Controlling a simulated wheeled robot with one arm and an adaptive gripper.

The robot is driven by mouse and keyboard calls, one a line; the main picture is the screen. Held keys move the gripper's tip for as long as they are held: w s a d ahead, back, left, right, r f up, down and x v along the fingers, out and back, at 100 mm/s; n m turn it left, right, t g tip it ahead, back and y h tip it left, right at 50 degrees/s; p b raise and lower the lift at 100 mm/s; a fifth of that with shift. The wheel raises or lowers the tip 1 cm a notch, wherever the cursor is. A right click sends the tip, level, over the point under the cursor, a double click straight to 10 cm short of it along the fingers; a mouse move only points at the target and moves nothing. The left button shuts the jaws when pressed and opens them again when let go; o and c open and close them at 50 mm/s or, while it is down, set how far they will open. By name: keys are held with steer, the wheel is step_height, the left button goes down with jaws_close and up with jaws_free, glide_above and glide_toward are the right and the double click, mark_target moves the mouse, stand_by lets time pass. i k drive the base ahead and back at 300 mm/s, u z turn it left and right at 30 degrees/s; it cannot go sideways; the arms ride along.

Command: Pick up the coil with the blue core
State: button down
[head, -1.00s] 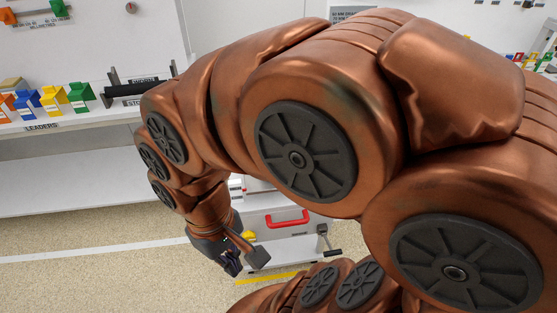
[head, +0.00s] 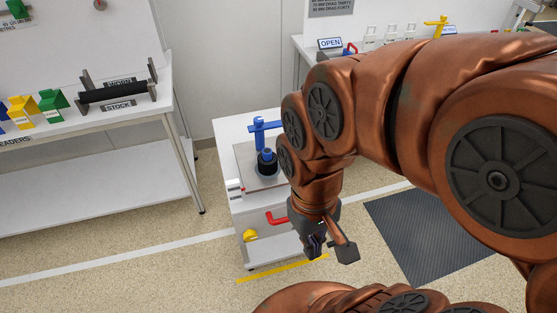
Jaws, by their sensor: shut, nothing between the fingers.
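A dark coil with a blue core (head: 267,161) stands upright on a plate on top of a small white cart (head: 232,136), left of my arm. A blue post with a crossbar (head: 259,130) rises just behind it. My gripper (head: 315,250) hangs low in front of the cart's right side, pointing down, below and to the right of the coil and apart from it. It is shut and empty. A black roll (head: 114,92) lies in a cradle marked STOCK on the left bench.
The left bench (head: 150,112) carries yellow and green holders (head: 52,103). A red handle (head: 277,218) and a yellow item (head: 250,235) show on the cart's front. A dark floor mat (head: 430,235) lies right. Another bench with an OPEN sign (head: 330,43) stands behind.

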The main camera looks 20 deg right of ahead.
mark_target(267, 160)
steer(key=z, duration=1.8)
steer(key=k, duration=1)
steer(key=u, duration=1.65)
steer(key=i, duration=0.5)
